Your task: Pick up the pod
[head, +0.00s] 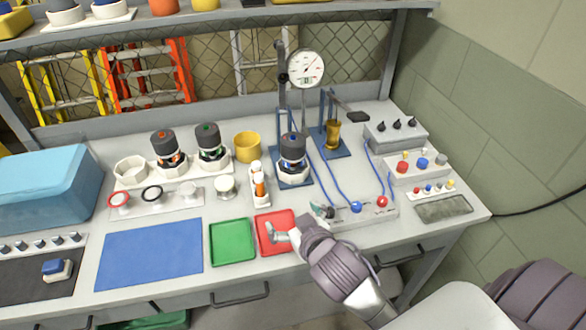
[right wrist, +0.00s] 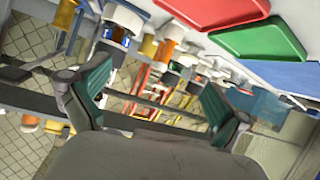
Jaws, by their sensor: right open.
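Several dark-capped pods show in the head view. One with an orange mark (head: 164,147) and one with a green mark (head: 208,140) sit in white holders at the back left. One with a blue mark (head: 292,147) stands upright on a blue stand (head: 309,185) right of them. The frames do not show which is the pod meant. My right gripper (head: 297,222) is open and empty at the red tray (head: 268,243), in front of the blue-marked pod and apart from it. Its spread fingers also show in the right wrist view (right wrist: 153,102). My left gripper is not in view.
A green tray (head: 232,253) and a blue mat (head: 150,254) lie left of the red tray. A dial gauge (head: 306,69) rises behind the blue-marked pod. Blue tubes (head: 331,181) run to a connector panel (head: 381,213) right of my gripper. A yellow cup (head: 247,148) stands at the back.

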